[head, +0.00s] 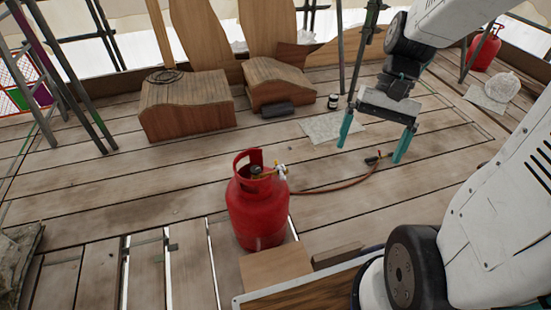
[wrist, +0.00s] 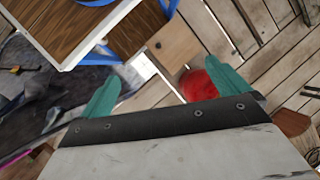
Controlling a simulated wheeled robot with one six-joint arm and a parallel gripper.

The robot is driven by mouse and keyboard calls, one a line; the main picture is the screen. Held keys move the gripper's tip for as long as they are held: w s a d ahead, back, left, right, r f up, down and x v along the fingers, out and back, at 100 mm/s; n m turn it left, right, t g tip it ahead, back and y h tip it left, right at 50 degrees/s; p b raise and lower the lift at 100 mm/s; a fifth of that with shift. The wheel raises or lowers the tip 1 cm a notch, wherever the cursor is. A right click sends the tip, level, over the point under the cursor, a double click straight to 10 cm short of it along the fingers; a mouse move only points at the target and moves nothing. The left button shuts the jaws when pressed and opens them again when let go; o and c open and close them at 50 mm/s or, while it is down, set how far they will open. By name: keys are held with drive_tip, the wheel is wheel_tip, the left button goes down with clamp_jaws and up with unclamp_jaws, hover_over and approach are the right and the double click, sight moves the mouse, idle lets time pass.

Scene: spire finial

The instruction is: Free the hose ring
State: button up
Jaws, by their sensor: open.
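A red gas cylinder (head: 258,212) stands upright on the plank deck, with a brass valve (head: 281,172) inside its collar. A reddish-brown hose (head: 335,188) runs from it along the planks to a small torch-like fitting (head: 376,158). I cannot make out a separate ring on the hose. My gripper (head: 374,141) is open with nothing between its teal fingers, above the deck right of the cylinder and near the fitting. In the wrist view my gripper (wrist: 160,72) is open, and a red rounded thing (wrist: 197,84), perhaps the cylinder, shows beside the right finger.
Carved wooden pieces (head: 187,103) stand at the back, one with a dark coil (head: 164,76) on top. A dark cylinder (head: 278,109) and a small jar (head: 333,101) lie near them. Scaffold poles stand left. Another red cylinder (head: 483,48) is back right.

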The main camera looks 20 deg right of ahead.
drive_tip(key=w+d+f+m+t+y, duration=0.2)
drive_tip(key=w+d+f+m+t, duration=0.35)
drive_tip(key=f, duration=0.65)
drive_tip(key=w+d+f+m+t+y, duration=0.25)
drive_tip(key=w+d+f+m, duration=0.45)
drive_tip(key=f, duration=0.5)
drive_tip(key=w+d+f+m+t+y, duration=0.2)
drive_tip(key=w+d+f+m+t, duration=0.2)
drive_tip(key=w+f+m, duration=0.6)
drive_tip(key=w+a+f+n, duration=0.1)
drive_tip(key=w+a+f, duration=0.2)
drive_tip(key=a+f, duration=0.2)
drive_tip(key=shift+w+a+f+t, duration=0.25)
drive_tip(key=shift+a+f+t, duration=0.1)
drive_tip(key=shift+a, duration=0.6)
drive_tip(key=shift+n, duration=0.25)
